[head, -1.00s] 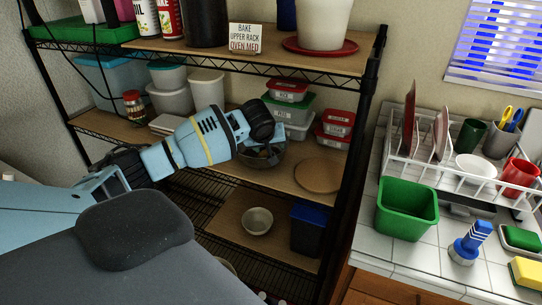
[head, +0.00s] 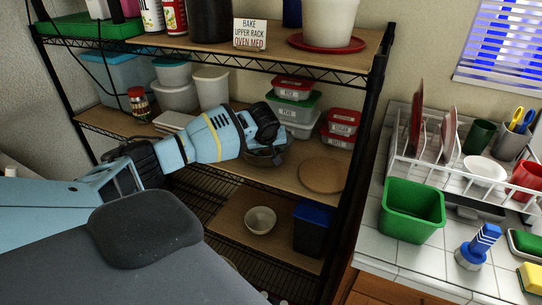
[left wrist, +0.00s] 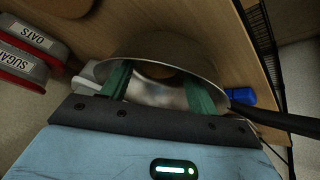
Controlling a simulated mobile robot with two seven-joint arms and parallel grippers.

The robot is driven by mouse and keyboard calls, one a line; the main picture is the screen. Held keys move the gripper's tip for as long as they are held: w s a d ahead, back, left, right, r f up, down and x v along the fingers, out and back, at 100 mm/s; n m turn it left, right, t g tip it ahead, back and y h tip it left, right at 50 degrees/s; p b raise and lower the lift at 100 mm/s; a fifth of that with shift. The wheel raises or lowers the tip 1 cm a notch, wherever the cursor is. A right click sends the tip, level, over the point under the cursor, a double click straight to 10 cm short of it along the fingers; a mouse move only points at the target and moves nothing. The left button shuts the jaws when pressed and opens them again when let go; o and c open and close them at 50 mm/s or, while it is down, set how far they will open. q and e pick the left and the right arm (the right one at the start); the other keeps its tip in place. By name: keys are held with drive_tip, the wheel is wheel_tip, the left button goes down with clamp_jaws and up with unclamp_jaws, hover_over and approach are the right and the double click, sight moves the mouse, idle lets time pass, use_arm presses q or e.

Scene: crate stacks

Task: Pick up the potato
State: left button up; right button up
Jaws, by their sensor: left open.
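A metal pan (left wrist: 205,58) with a dark handle (left wrist: 275,120) fills the middle of the left wrist view. In the head view the pan (head: 268,157) stands on the middle shelf, partly hidden behind my left gripper. A brown rounded patch (left wrist: 162,76) shows inside the pan; it may be the potato, but it is dim and partly cut off. My left gripper (left wrist: 158,92) is open, with its two green fingers apart at the pan's mouth and nothing seen between them. In the head view its fingertips are hidden. My right gripper is not in view.
Lidded containers labelled oats (left wrist: 33,37) and sugar (left wrist: 22,62) are close by. A round board (head: 321,175) lies right of the pan. The upper shelf (head: 290,62) is overhead.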

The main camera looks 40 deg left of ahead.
use_arm(q)
drive_tip(key=x, duration=0.3)
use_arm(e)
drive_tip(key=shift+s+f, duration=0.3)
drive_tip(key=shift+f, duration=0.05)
use_arm(q)
drive_tip(key=shift+c, duration=0.3)
drive_tip(key=c, duration=0.7)
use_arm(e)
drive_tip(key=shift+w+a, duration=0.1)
use_arm(q)
drive_tip(key=shift+r, duration=0.1)
